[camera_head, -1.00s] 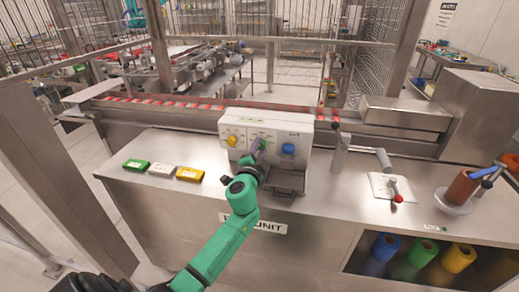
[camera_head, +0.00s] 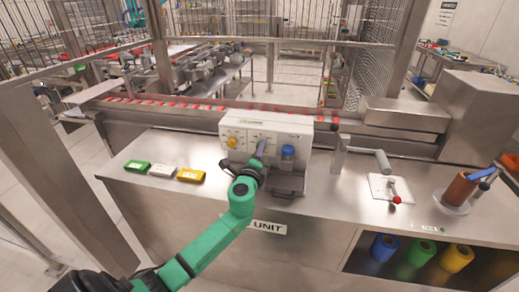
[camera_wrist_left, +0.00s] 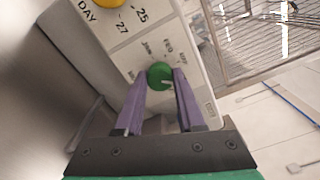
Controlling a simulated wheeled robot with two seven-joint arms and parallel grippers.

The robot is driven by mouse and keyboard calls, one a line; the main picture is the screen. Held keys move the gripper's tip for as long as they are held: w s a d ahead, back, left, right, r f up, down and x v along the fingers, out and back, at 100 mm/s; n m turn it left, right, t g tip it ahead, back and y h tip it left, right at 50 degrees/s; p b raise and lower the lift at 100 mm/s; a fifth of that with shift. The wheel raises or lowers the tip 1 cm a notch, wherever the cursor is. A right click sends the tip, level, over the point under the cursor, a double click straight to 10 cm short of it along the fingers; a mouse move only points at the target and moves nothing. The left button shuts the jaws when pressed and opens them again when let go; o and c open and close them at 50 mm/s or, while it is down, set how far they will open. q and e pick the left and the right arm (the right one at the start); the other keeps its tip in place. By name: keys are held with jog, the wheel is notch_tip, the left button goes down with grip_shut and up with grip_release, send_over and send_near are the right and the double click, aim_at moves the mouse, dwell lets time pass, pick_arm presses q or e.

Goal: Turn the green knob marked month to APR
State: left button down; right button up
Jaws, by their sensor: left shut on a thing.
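The green month knob (camera_wrist_left: 159,75) is on the panel of a white box (camera_head: 229,127). In the left wrist view it sits between the purple fingertips of my left gripper (camera_wrist_left: 160,80), which is shut on it. The month labels around the knob are too small to read surely, and I cannot tell which one its pale mark points to. In the head view my left gripper (camera_head: 260,148) reaches the middle of the panel and hides the knob.
A yellow day knob (camera_head: 232,142) is left of my gripper and a blue knob (camera_head: 288,151) is right. A crank handle (camera_head: 362,152) stands to the right.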

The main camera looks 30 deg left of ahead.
pick_arm(q)
jog(key=shift+m, duration=0.9)
jog(key=c, duration=0.5)
grip_release()
jog(key=b+v, duration=0.2)
jog(key=v, duration=1.2)
jog(key=shift+s+d, duration=0.1)
jog(key=shift+s, duration=0.2)
